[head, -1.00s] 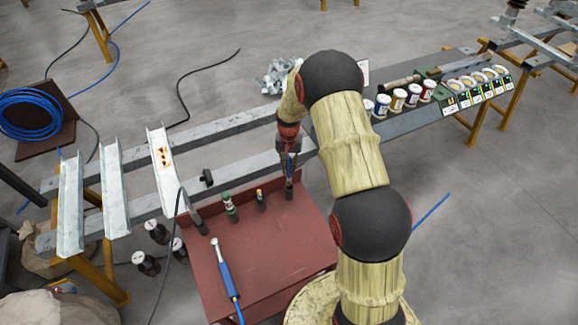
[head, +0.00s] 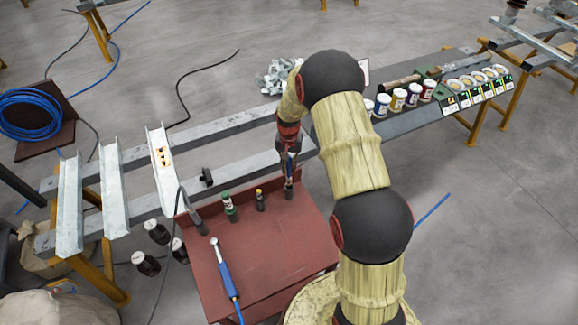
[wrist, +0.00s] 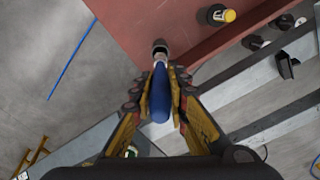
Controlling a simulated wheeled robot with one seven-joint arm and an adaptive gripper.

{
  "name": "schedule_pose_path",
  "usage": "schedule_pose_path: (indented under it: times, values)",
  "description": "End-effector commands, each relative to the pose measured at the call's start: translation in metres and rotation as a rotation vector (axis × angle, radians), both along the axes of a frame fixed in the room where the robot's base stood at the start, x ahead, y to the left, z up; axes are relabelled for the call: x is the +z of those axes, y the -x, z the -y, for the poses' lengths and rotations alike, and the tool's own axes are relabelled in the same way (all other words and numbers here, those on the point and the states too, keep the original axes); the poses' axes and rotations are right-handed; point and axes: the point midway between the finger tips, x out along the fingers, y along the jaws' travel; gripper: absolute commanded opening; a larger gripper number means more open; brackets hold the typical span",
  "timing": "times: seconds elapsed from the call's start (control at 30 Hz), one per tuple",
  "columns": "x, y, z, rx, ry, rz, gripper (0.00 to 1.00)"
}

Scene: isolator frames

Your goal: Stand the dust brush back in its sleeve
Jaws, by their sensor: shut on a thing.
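My gripper (wrist: 160,85) is shut on the blue handle of the dust brush (wrist: 160,100). In the head view the brush (head: 290,163) hangs close to upright below my gripper (head: 290,155), at the back right edge of the red tray. A short grey sleeve (head: 289,190) is directly under it. In the wrist view a pale metal part and a dark round rim (wrist: 160,47) show beyond the handle. The brush's lower end is hidden, and I cannot tell how deep it sits in the sleeve.
The red tray (head: 265,250) also holds a green-topped holder (head: 229,207), a yellow-topped one (head: 260,201) and a blue-handled wrench (head: 226,270). Grey rails (head: 235,150) run behind it. Paint jars (head: 399,98) stand on the right. The tray's middle is clear.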

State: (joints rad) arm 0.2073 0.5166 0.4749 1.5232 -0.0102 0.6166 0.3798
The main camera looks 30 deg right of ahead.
Motion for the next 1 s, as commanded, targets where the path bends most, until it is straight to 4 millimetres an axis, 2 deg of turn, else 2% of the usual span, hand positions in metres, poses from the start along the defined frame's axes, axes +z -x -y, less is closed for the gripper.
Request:
schedule_pose_path:
  times: [1.0]
  values:
    - [-0.041, 0.000, 0.000, 0.000, -0.001, -0.001, 0.00]
